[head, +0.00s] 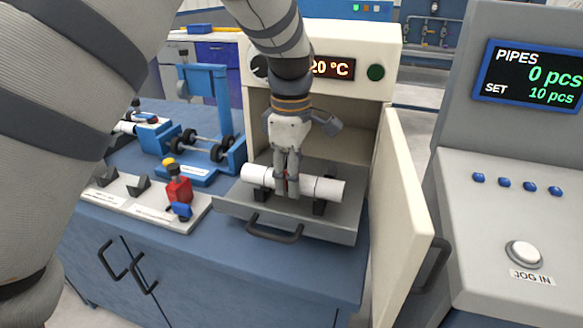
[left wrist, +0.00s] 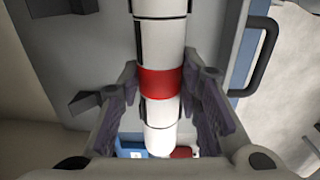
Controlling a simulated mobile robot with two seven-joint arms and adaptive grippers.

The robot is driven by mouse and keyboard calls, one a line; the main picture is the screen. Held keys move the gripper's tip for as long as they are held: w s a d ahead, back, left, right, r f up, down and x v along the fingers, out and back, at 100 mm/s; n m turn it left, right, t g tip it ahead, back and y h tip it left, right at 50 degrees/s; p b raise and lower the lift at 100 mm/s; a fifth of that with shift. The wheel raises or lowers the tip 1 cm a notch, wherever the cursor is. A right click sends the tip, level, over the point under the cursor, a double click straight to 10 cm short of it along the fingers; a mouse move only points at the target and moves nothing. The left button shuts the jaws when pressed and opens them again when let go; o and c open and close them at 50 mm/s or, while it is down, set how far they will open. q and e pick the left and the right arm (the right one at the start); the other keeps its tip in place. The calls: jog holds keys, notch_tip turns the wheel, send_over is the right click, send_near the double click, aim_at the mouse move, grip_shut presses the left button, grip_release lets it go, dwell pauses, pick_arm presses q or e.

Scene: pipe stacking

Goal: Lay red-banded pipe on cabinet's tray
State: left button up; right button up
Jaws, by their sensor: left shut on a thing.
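The white pipe with a red band (head: 325,189) lies level across the cabinet's pulled-out tray (head: 337,234), at its two black supports (head: 319,207). Whether it rests fully on them I cannot tell. My left gripper (head: 287,190) comes down from above and is shut on the pipe near its middle, hiding most of the band. In the left wrist view the red band (left wrist: 160,82) shows between the two fingers. My right gripper is not in view.
The cabinet's door (head: 398,225) stands open to the right of the tray. A blue fixture with rollers (head: 205,150) and a grey-white plate with a red-and-blue clamp (head: 178,190) are to the left. A console with a PIPES display (head: 530,75) stands at right.

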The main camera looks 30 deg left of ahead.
pick_arm(q)
jog(key=shift+f, duration=0.5)
dwell(0.8)
jog(key=o, duration=1.3)
notch_tip(320, 180, up, 12)
jog(key=shift+s, duration=0.15)
